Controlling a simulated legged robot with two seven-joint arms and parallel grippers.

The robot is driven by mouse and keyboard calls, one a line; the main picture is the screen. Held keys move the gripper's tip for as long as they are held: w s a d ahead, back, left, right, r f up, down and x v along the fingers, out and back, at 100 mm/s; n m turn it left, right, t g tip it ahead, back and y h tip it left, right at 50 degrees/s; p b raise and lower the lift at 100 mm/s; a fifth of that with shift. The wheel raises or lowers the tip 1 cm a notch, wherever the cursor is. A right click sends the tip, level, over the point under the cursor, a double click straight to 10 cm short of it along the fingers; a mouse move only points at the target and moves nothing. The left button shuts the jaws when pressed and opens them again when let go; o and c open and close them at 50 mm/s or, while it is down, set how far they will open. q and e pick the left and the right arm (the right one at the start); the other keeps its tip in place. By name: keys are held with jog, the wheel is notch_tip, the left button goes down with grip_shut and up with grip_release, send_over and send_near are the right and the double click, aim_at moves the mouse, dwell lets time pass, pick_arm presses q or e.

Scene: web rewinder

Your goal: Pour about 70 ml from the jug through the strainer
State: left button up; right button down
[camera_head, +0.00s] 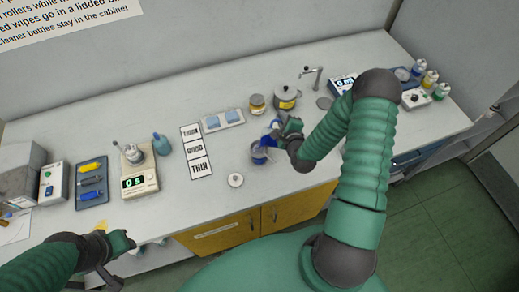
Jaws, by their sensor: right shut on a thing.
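My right gripper (284,130) is shut on a small blue jug (270,139), seen at the middle right of the bench. The strainer cannot be clearly told apart from this vessel at this size. My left gripper (124,241) is low at the left, near the front edge of the bench and away from the jug. Its finger opening is not clear.
A device reading 0 ml (342,86) stands behind my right arm. A white round lid (236,180) lies in front. A THICK-to-THIN style card (197,153), a white tray (222,120), a silver pot (286,98) and a "0 s" device (138,175) stand around. The bench front centre is mostly clear.

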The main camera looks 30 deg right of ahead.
jog(key=shift+w, duration=0.1)
dwell(0.7)
jog(key=shift+w+a+r+n+p, duration=0.15)
jog(key=shift+a+r+n+p, duration=0.2)
jog(key=shift+n, duration=0.25)
dwell(1.1)
jog(key=shift+s+d+f+m+y+b, duration=0.15)
jog(key=shift+s+d+f+m+b, duration=0.2)
jog(key=shift+d+m, duration=0.2)
jog(key=shift+s+d+f+m+y+b, duration=0.2)
jog(key=shift+d+m+b, duration=0.2)
jog(key=shift+m, duration=0.15)
jog(key=shift+a, duration=0.2)
jog(key=shift+d, duration=0.1)
jog(key=shift+s+d+f+m+t+y+b, duration=0.2)
jog(key=shift+f+m+t+b, duration=0.15)
jog(key=shift+m+b, duration=0.15)
jog(key=shift+s+d+f+m+t+y+b, duration=0.1)
jog(key=shift+d+f+m+t+y+b, duration=0.1)
jog(key=shift+m+t+b, duration=0.3)
